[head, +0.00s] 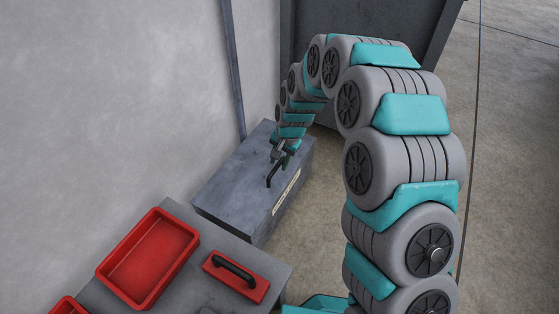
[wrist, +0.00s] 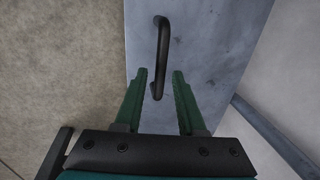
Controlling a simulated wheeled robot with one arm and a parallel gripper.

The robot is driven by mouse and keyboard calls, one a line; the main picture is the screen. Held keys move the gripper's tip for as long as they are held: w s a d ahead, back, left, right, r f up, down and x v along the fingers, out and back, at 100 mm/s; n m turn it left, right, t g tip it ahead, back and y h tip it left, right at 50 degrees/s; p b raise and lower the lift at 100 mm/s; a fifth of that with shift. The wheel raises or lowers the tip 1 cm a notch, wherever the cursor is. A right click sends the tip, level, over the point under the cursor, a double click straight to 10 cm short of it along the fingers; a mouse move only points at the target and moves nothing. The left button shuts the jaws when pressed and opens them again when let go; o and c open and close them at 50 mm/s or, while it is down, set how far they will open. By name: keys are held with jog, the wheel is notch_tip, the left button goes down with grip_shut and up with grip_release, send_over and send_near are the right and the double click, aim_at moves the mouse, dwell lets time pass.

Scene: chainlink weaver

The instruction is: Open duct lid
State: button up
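The duct (head: 225,192) is a long grey metal box against the wall in the head view, with a pale label on its side. Its lid (wrist: 205,45) is a flat grey panel in the wrist view and lies shut. A black bar handle (wrist: 162,45) stands on the lid; it also shows in the head view (head: 273,174). My gripper (wrist: 161,78) is open, with its green fingers on either side of the handle's near end. I cannot tell whether they touch it. In the head view my gripper (head: 281,152) is small and just above the lid.
A grey table (head: 205,291) stands in front of the duct. It holds a red tray (head: 128,285) and a red block with a black handle (head: 237,279). The wall (head: 110,100) runs along the left. Bare concrete floor (head: 310,225) lies right of the duct.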

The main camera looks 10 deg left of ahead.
grip_shut()
dwell(1.2)
